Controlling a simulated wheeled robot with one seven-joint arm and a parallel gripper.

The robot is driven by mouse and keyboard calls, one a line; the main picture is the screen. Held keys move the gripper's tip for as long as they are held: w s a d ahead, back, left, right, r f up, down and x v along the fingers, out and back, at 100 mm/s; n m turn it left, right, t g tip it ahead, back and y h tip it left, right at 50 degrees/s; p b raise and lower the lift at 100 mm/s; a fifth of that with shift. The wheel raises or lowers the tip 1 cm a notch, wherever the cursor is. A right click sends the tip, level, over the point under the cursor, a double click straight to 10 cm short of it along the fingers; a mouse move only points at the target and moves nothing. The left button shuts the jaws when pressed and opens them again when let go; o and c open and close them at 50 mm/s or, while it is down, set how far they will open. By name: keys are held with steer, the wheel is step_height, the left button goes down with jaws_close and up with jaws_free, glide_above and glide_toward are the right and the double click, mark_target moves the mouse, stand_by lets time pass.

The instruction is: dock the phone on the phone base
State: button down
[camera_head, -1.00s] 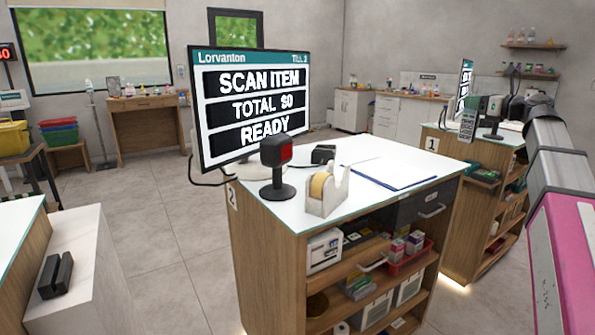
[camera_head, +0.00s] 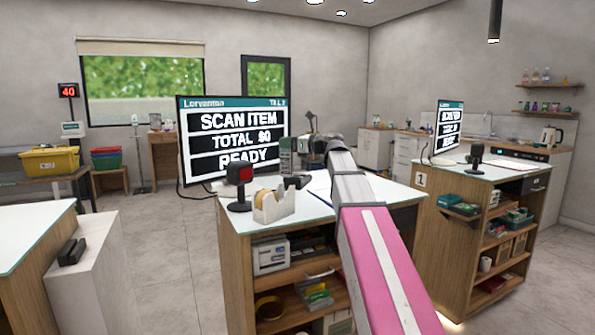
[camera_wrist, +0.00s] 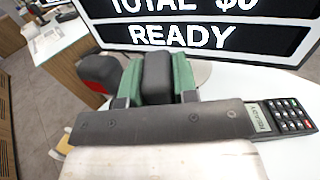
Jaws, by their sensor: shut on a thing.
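My gripper (camera_head: 294,152) is above the counter of till 2, close to the right side of its screen. In the wrist view its green fingers (camera_wrist: 156,80) are shut on a dark block, which I take as the phone (camera_wrist: 158,72), seen edge-on. The phone is held clear of the counter. A dark keypad device with a small display (camera_wrist: 282,117) shows at the right of the wrist view. A low dark device (camera_head: 297,182) sits on the counter below my gripper. I cannot tell for certain which device is the phone base. My gripper's palm hides the counter beneath it.
The till screen (camera_head: 232,140) stands close to my gripper. A red-fronted scanner (camera_head: 239,180) and a tape dispenser (camera_head: 272,206) stand at the counter's near left. A black holder (camera_head: 71,251) lies on a white pedestal at left. Counter 1 (camera_head: 480,172) is at right.

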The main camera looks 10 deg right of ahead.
steer(key=w+d+f, duration=0.2)
steer(key=d+f, duration=0.3)
steer(key=f, duration=0.3)
steer(key=shift+w+d+f, duration=0.15)
steer(key=shift+w+d, duration=0.1)
steer(key=shift+w, duration=0.15)
steer(key=shift+f, duration=0.15)
steer(key=c, duration=0.9)
jaws_free()
